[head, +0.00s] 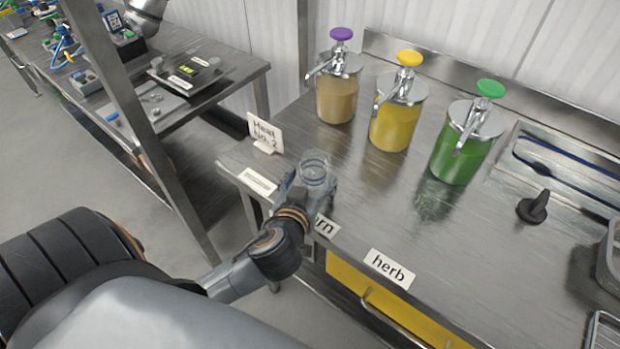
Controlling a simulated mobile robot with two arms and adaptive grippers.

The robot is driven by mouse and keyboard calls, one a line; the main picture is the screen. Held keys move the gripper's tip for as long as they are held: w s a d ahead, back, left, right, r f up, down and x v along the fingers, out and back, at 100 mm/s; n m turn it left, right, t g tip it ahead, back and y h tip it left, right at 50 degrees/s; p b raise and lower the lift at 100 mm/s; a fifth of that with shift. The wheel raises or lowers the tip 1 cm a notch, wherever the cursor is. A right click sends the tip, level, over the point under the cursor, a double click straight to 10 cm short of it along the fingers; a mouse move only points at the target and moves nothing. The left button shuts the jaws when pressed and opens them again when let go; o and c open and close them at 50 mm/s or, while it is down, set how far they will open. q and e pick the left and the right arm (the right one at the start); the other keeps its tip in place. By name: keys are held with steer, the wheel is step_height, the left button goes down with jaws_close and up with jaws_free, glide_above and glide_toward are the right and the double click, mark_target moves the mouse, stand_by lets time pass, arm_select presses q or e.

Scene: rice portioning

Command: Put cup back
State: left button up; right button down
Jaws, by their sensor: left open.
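A clear, see-through cup (314,168) stands near the left front edge of the steel counter, close to a partly covered label ending in "rn" (326,227). My left gripper (312,186) is at the cup, with a finger on each side of it. Its jaws are open, and I cannot tell whether they touch the cup. The cup's lower part is partly hidden by the gripper. My right gripper is not in view.
Three pump jars with purple (341,34), yellow (409,58) and green (490,88) tops stand behind the cup. A "herb" label (390,268) lies at the front edge. A sign card (265,133) stands left. A black object (533,207) is at right. The counter's middle is clear.

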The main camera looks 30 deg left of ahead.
mark_target(311, 181)
arm_select(q)
steer(key=shift+r, duration=0.25)
steer(key=shift+s+d, duration=0.1)
steer(key=shift+s, duration=0.1)
steer(key=b+v, duration=0.1)
steer(key=v, duration=0.4)
steer(key=shift+s+f, duration=0.1)
steer(key=shift+s, duration=0.1)
steer(key=p+v, duration=0.3)
steer(key=v, duration=0.3)
steer(key=shift+r, duration=0.25)
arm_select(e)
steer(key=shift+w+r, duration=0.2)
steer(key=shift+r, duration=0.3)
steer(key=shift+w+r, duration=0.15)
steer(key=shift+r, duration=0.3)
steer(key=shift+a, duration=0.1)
arm_select(q)
steer(key=shift+f, duration=0.1)
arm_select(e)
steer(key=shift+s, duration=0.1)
